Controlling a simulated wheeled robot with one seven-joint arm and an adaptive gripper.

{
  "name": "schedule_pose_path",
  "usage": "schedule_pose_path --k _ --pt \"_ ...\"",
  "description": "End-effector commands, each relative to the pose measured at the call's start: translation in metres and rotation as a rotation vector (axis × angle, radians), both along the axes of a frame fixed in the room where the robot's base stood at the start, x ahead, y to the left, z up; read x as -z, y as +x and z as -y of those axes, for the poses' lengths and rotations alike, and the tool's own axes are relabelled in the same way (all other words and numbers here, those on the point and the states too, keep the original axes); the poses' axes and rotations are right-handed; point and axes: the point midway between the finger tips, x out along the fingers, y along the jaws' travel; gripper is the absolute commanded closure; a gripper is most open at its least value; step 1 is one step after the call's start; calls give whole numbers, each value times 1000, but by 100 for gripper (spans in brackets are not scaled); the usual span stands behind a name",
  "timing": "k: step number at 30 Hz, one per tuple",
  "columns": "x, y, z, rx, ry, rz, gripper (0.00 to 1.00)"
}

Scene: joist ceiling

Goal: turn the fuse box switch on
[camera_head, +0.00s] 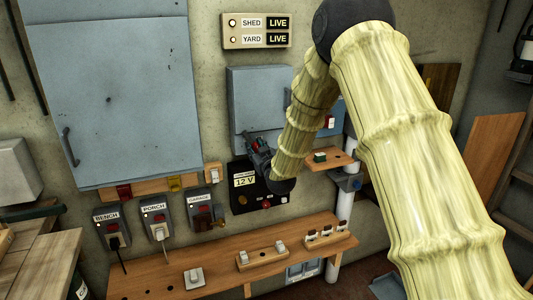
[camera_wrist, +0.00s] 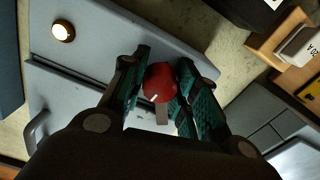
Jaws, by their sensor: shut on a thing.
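The fuse box appears to be the grey box (camera_head: 255,88) on the wall, partly behind my arm in the head view. In the wrist view its grey face (camera_wrist: 95,65) has a lit round lamp (camera_wrist: 63,31) and a handle. The switch's red knob (camera_wrist: 159,83) has a white mark and sits on a short grey stem. My gripper (camera_wrist: 162,82) has its green-padded fingers shut on the knob from both sides. In the head view my gripper (camera_head: 257,147) is at the box's lower part, and the switch is mostly hidden.
A black 12 V charger panel (camera_head: 243,196) is just below my gripper. A wooden shelf (camera_head: 330,160) is at right. SHED and YARD signs (camera_head: 257,31) read LIVE.

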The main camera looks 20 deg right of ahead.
Motion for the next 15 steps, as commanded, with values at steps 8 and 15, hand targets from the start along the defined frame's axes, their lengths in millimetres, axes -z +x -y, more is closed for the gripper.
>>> schedule_pose_path --k 8,15 --pt "2 0 0 0 264 -1 100" --pt "1 -1 2 2 459 0 100"
